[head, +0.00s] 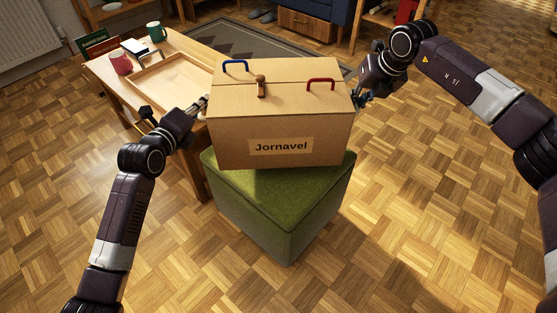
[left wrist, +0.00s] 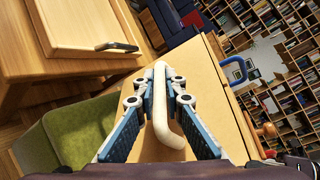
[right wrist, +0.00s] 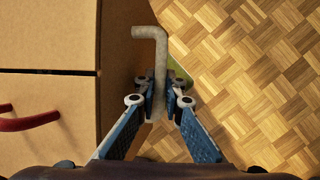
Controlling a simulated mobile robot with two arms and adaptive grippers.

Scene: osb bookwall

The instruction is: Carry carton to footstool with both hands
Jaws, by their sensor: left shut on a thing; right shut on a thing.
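The carton (head: 275,120) is a brown box with a lid, a blue and a red top handle, a latch and a "Jornavel" label. It appears level, over the green footstool (head: 280,210); I cannot tell whether it touches it. My left gripper (head: 203,104) is at the carton's left side, shut on a pale side handle (left wrist: 161,110). My right gripper (head: 360,97) is at the right side, shut on a matching side handle (right wrist: 150,33). The carton hides the back part of the footstool's top.
A wooden table (head: 182,170) stands close at left behind the footstool, with a wooden tray (head: 150,98), a red mug (head: 121,64) and a green mug (head: 156,31). A grey rug (head: 240,37) lies behind. Parquet floor (head: 430,230) is clear in front and right.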

